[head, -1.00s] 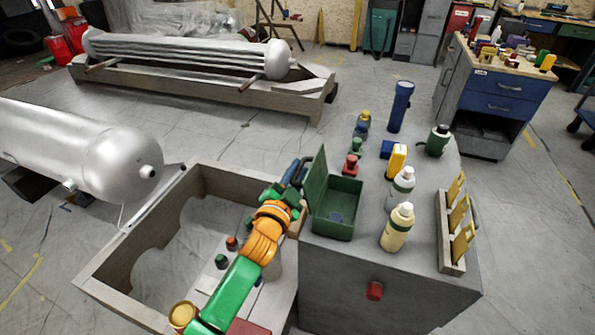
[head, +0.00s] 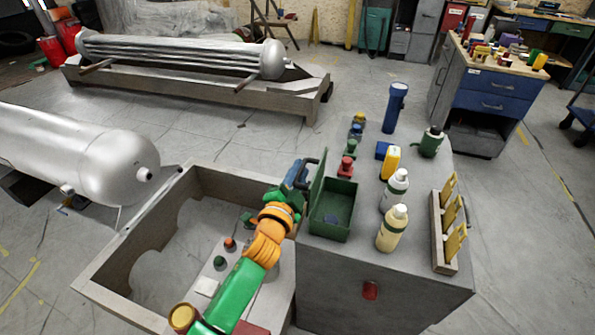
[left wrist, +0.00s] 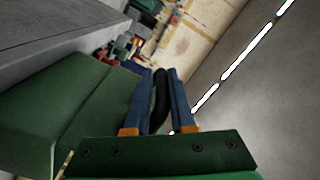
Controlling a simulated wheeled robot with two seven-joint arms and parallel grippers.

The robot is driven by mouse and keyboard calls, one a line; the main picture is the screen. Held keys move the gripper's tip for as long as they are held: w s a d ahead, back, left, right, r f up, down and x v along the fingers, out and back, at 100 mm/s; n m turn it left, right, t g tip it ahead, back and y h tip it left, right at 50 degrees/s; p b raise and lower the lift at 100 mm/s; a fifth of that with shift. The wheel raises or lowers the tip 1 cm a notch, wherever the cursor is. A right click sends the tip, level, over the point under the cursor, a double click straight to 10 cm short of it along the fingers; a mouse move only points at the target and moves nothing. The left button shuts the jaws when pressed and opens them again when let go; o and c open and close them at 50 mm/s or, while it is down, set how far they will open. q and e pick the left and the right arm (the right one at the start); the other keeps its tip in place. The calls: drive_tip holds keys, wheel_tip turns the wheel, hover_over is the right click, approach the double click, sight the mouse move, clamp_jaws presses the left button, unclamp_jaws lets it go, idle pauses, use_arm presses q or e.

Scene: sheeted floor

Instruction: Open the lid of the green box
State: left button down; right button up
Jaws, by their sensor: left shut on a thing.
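The green box (head: 331,228) stands at the left edge of the grey cabinet top, its inside visible from above. Its green lid (head: 317,182) stands roughly upright along the box's left side, seen nearly edge-on. A dark handle (head: 306,166) is on the lid's outer side. My left gripper (head: 298,173) is at this handle, left of the lid. In the left wrist view, its blue fingers (left wrist: 160,103) are closed around the black handle (left wrist: 161,88), and the lid (left wrist: 90,115) shows at the left. My right gripper is not in view.
Two bottles, the nearer cream (head: 392,230), stand right of the box. A red-capped item (head: 346,168), yellow item (head: 391,163) and blue flashlight (head: 395,107) stand behind. A rack (head: 436,235) is at the right.

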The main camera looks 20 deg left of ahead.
use_arm(q)
drive_tip(key=c, duration=1)
unclamp_jaws()
drive_tip(key=shift+a+r, duration=0.1)
drive_tip(key=shift+r, duration=0.2)
drive_tip(key=shift+o, duration=0.8)
drive_tip(key=shift+a+f, duration=0.1)
drive_tip(key=shift+f, duration=0.05)
drive_tip(key=s, duration=0.7)
drive_tip(key=shift+s+a, duration=0.1)
drive_tip(key=s+b, duration=0.1)
drive_tip(key=s, duration=1.2)
drive_tip(key=shift+s+a, duration=0.25)
drive_tip(key=shift+s, duration=0.15)
